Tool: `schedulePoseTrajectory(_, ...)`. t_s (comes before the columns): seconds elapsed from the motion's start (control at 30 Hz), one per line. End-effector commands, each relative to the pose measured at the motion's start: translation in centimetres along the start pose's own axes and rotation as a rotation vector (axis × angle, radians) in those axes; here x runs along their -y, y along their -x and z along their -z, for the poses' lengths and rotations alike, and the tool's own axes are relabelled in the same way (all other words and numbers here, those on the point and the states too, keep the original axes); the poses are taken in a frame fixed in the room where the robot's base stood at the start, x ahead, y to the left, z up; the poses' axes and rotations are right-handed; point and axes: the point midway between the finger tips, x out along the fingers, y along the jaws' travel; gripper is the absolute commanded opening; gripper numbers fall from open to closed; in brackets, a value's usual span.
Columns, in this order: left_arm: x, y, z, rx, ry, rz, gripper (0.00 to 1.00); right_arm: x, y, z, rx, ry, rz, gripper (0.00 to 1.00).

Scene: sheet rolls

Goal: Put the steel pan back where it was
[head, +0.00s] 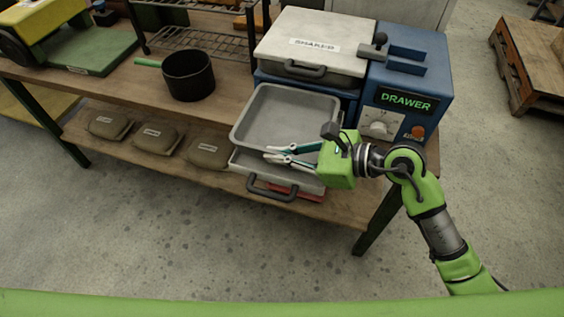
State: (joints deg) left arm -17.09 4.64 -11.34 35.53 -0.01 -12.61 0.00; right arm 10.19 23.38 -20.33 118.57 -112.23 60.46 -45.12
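The steel pan (287,112) is a grey, shallow rectangular pan in front of the blue machine. It lies over the pulled-out drawer (245,163), which has a dark handle at its front. My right gripper (268,153) reaches in from the right at the pan's front edge. One finger is over the inside and one is outside the front wall, and the fingers look closed on that rim. Whether the pan rests on the drawer or is held just above it is hard to tell. My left gripper is not in view.
The blue machine (437,75) carries a lidded grey box marked SHAKER (312,42). A black saucepan (188,76) and wire rack (205,42) stand left on the bench. Several brown bags (208,148) lie on the lower shelf. A wooden pallet (525,65) is at right; the front floor is clear.

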Motion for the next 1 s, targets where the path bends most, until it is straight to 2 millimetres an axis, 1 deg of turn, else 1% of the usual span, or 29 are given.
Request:
schedulePoseTrajectory(0.07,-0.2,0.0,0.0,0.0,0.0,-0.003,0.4,0.3,0.1,0.4,0.002,0.002,0.002,0.0)
schedulePoseTrajectory(0.17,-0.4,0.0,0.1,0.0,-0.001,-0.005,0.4,0.7,0.1,1.7,0.002,-0.002,0.002,0.0)
schedulePoseTrajectory(0.3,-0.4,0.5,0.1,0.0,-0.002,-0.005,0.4,0.3,-0.7,3.4,0.003,-0.003,0.002,0.0)
schedulePoseTrajectory(0.37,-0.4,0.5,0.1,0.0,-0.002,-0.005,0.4,0.3,-0.9,3.8,0.004,0.0,0.003,0.0)
schedulePoseTrajectory(0.63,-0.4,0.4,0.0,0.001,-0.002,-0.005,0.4,0.2,-1.0,4.0,0.003,0.004,0.003,0.0)
schedulePoseTrajectory(0.73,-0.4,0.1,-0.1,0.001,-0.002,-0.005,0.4,0.2,-1.1,4.4,0.003,0.004,0.003,0.0)
schedulePoseTrajectory(0.8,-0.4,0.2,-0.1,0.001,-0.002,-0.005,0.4,0.2,-1.1,4.4,0.001,0.001,0.001,0.11)
schedulePoseTrajectory(1.0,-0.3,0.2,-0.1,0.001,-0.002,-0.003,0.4,0.2,-1.1,4.3,0.001,0.001,0.001,0.11)
